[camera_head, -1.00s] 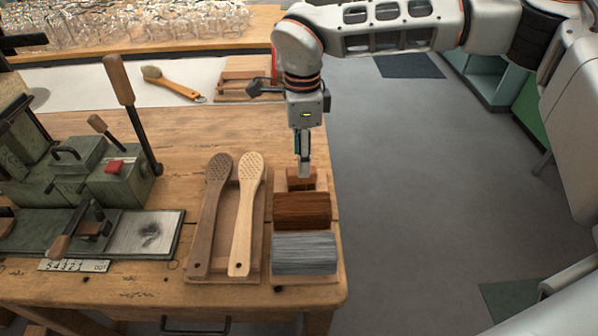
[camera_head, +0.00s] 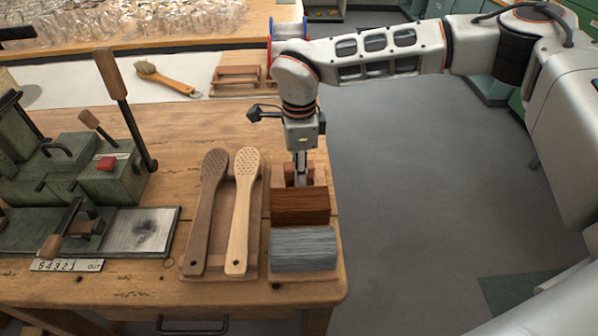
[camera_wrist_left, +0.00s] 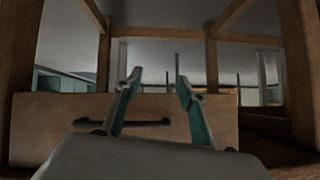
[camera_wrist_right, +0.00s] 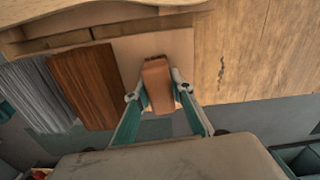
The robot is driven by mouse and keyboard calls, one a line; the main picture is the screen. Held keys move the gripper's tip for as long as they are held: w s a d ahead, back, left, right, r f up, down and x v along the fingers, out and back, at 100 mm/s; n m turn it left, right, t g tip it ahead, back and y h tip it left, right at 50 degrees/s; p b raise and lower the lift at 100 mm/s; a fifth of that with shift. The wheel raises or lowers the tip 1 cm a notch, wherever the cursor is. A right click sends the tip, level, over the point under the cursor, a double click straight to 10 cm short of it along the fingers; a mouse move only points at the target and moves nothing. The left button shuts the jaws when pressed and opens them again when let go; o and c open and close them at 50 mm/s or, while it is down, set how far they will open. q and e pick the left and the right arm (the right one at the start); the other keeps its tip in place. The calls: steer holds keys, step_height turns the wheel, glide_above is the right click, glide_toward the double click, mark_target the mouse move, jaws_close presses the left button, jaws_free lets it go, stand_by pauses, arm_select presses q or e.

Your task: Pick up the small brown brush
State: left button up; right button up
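The small brown brush, a reddish-brown block, lies between the fingers of my right gripper in the right wrist view (camera_wrist_right: 157,86). In the head view my right gripper (camera_head: 300,178) points down at the back end of the tray (camera_head: 335,262), and its fingers and arm partly hide the block. My right gripper is open, one finger on each side of the block; whether either touches it is unclear. My left gripper (camera_wrist_left: 157,78) is open and empty in the left wrist view, facing a wooden drawer front with a dark handle. It is outside the head view.
On the tray, a brown bristle bundle (camera_head: 300,205) and a grey one (camera_head: 303,248) lie in front of the block. Two wooden brush handles (camera_head: 242,210) lie to the left. A green machine (camera_head: 75,170) stands further left. A yellow-handled brush (camera_head: 168,82) lies at the back.

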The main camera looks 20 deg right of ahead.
steer(key=c, duration=0.3)
arm_select(q)
steer(key=shift+s+f, duration=0.1)
steer(key=shift+f, duration=0.05)
arm_select(e)
steer(key=shift+r, duration=0.3)
arm_select(q)
steer(key=r+p, duration=0.1)
steer(key=p, duration=0.1)
steer(key=shift+s+d+r+p, duration=0.2)
steer(key=shift+d+r+p, duration=0.15)
steer(key=shift+r, duration=0.05)
arm_select(e)
step_height(320, 180, up, 19)
steer(key=shift+r, duration=0.2)
arm_select(q)
steer(key=shift+w+r, duration=0.25)
steer(key=shift+w, duration=0.15)
arm_select(e)
steer(key=shift+o, duration=0.5)
